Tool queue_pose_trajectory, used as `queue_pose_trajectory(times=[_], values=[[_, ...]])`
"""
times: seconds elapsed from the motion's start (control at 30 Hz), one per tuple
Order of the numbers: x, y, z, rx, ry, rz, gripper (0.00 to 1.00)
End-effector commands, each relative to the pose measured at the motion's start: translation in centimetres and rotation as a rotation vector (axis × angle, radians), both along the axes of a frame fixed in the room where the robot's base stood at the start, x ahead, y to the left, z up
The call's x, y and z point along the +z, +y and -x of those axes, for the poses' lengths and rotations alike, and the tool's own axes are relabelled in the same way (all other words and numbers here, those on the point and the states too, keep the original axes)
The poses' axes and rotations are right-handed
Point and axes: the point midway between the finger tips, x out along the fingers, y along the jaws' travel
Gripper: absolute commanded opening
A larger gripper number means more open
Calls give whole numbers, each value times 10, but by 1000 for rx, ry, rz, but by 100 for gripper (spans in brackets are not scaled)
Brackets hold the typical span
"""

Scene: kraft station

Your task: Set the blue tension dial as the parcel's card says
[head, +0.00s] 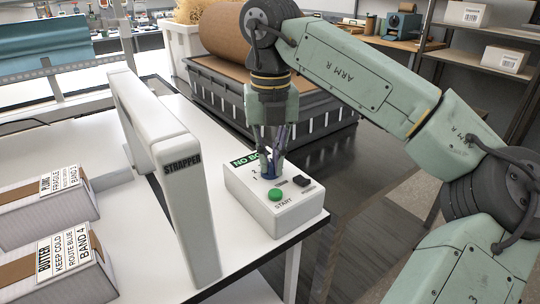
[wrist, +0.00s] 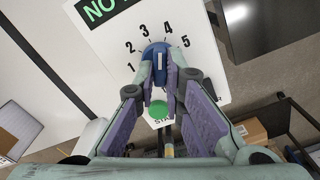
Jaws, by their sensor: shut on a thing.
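The blue tension dial (wrist: 149,50) sits on the white control box (head: 247,203), among printed numbers 1 to 5. The dial's exact setting is hard to tell. The near parcel (head: 60,280) bears a card (head: 68,249) reading "BUTTER, KEEP COLD, ROUTE BLUE, BAND 4".
The white strapper arch (head: 190,215) stands between parcels and control box. A green START button (head: 274,194) and a black switch (head: 301,181) are close to the dial. A dark crate (head: 315,135) with a brown paper roll (head: 223,45) stands behind.

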Motion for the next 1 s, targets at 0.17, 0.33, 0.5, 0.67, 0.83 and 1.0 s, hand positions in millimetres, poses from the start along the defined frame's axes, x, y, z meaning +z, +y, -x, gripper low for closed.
queue_pose_trajectory(times=[0.17,0.33,0.5,0.67,0.83,1.0], values=[[2,-1,-1,153,-4,-2,0],[2,-1,-1,280,-4,-2,0],[2,-1,-1,374,-4,-1,0],[1,-1,-1,430,-5,-1,0],[1,-1,-2,459,-5,0,0],[1,-1,-2,466,-5,-1,0]])
